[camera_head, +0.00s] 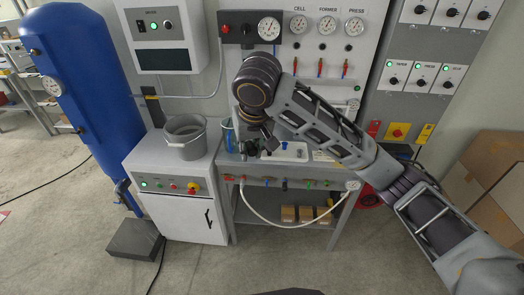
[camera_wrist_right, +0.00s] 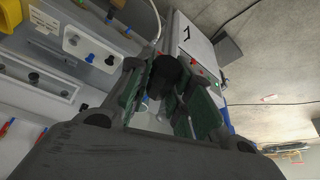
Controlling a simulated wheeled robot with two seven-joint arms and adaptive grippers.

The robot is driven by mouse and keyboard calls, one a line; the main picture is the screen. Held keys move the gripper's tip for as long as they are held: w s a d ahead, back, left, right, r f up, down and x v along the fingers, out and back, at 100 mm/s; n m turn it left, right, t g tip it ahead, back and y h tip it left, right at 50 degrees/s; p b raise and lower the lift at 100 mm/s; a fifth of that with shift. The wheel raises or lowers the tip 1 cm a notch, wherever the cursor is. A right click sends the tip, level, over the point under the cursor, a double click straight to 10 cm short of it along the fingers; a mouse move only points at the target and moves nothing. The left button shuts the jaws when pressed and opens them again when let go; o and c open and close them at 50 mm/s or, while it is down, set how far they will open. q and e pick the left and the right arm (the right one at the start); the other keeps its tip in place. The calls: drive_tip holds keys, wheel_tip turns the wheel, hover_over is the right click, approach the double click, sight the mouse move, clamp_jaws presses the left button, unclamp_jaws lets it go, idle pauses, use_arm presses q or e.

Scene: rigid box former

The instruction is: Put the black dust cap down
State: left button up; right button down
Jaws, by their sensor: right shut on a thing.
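My right gripper (camera_head: 268,146) hangs over the bench's work surface, in front of the gauge panel. In the right wrist view its green-padded fingers (camera_wrist_right: 170,88) are shut on the black dust cap (camera_wrist_right: 168,71), which sits between their tips. The cap is too small to make out clearly in the head view. A white tray (camera_head: 290,155) lies on the bench beside the gripper, with a blue cap (camera_head: 285,144) on it. The tray (camera_wrist_right: 74,45) also shows in the right wrist view, with the blue cap and dark pieces. My left gripper is not in view.
A row of coloured valve fittings (camera_head: 285,183) lines the bench's front edge, with a white hose (camera_head: 271,222) looping below. A grey bucket (camera_head: 186,138) stands on the white cabinet (camera_head: 182,207) to the left. The gauge panel (camera_head: 318,75) rises behind.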

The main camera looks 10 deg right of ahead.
drive_tip(key=shift+m+h, duration=0.3)
drive_tip(key=shift+m, duration=0.6)
drive_tip(key=shift+w+a, duration=0.95)
drive_tip(key=shift+a, duration=0.15)
drive_tip(key=shift+w+a, duration=0.9)
drive_tip(key=shift+a, duration=0.2)
drive_tip(key=shift+f, duration=0.1)
drive_tip(key=s+d+f+n+g+y, duration=0.1)
drive_tip(key=d+f+n+g+y, duration=0.1)
drive_tip(key=f+n, duration=0.3)
drive_tip(key=s+d+f+n+g+y, duration=0.1)
drive_tip(key=f+n, duration=0.5)
drive_tip(key=n, duration=0.6)
drive_tip(key=shift+s+d+f+g+y, duration=0.35)
drive_tip(key=shift+s+d+y, duration=0.35)
drive_tip(key=shift+d, duration=0.65)
drive_tip(key=shift+s+r, duration=0.1)
drive_tip(key=shift+m, duration=0.3)
